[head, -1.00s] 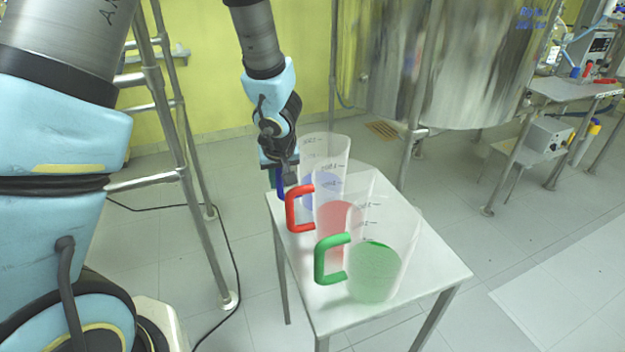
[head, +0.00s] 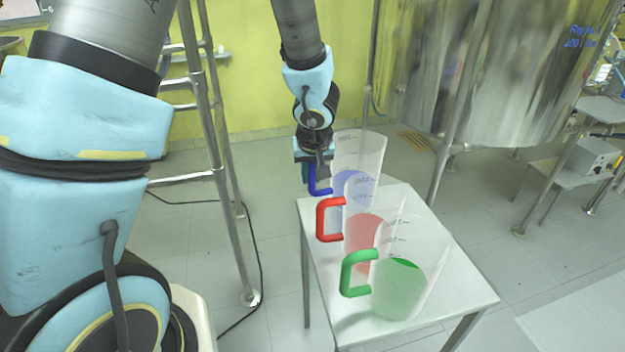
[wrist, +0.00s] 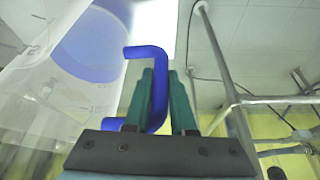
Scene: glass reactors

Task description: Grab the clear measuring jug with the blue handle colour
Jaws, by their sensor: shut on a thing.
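The clear measuring jug with the blue handle (head: 362,150) holds blue liquid and is the farthest of three jugs in the head view. My gripper (head: 317,172) is shut on its blue handle (head: 319,189). In the wrist view the blue handle (wrist: 144,51) passes between the gripper's green fingers (wrist: 163,100), with the jug wall (wrist: 40,100) to the left. The jug looks upright and seems raised a little above the white table (head: 452,292); its base is hidden behind the red-handled jug.
The red-handled jug (head: 360,228) with red liquid stands just in front of the blue one, overlapping it in view. The green-handled jug (head: 403,285) stands nearest. A metal frame (head: 215,130) rises on the left and a large steel vessel (head: 475,70) behind right.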

